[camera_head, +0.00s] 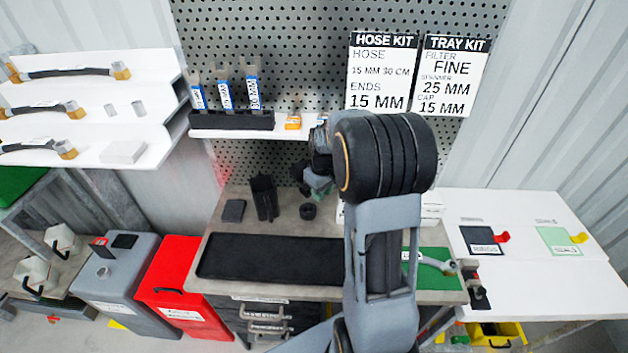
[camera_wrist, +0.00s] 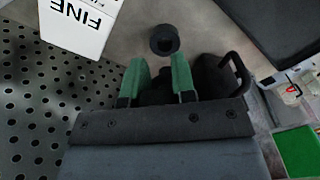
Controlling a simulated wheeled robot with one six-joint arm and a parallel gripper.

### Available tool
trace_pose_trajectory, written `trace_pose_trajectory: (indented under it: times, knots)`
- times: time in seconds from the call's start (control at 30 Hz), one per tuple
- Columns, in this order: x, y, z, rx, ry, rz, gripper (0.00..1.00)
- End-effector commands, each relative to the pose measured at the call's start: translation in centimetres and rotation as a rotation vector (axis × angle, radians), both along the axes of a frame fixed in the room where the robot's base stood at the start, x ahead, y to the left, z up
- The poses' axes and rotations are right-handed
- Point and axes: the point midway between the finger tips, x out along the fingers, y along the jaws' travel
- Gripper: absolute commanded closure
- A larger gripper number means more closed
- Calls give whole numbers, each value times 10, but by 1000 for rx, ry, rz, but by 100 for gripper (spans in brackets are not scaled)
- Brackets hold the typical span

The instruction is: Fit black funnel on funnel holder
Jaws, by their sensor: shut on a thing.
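My gripper (camera_wrist: 158,80) has green fingertips and is shut on a dark thing, most likely the black funnel (camera_wrist: 156,93), mostly hidden between the fingers in the wrist view. In the head view my gripper (camera_head: 317,182) is above the back of the workbench, partly behind my arm. A small black round piece with a hollow top (camera_head: 308,211), possibly the funnel holder, stands on the bench just below my gripper. It also shows in the wrist view (camera_wrist: 164,40), just beyond the fingertips. I see a gap between it and the fingers.
A black jug with a handle (camera_head: 263,198) stands left of my gripper and shows close beside the fingers in the wrist view (camera_wrist: 222,78). A white box marked FINE (camera_wrist: 80,22) stands on the other side. A shelf (camera_head: 255,131) and pegboard are behind. A black mat (camera_head: 270,258) lies in front.

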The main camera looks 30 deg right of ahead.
Motion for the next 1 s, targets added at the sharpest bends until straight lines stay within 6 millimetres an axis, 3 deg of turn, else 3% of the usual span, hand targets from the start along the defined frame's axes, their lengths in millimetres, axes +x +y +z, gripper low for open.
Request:
trace_pose_trajectory:
  times: [0.63, 1.0]
  knots:
    - [-2, 1, 0, 0, -2, 4, 99]
    - [-1, 2, -24, 1, -1, 4, 99]
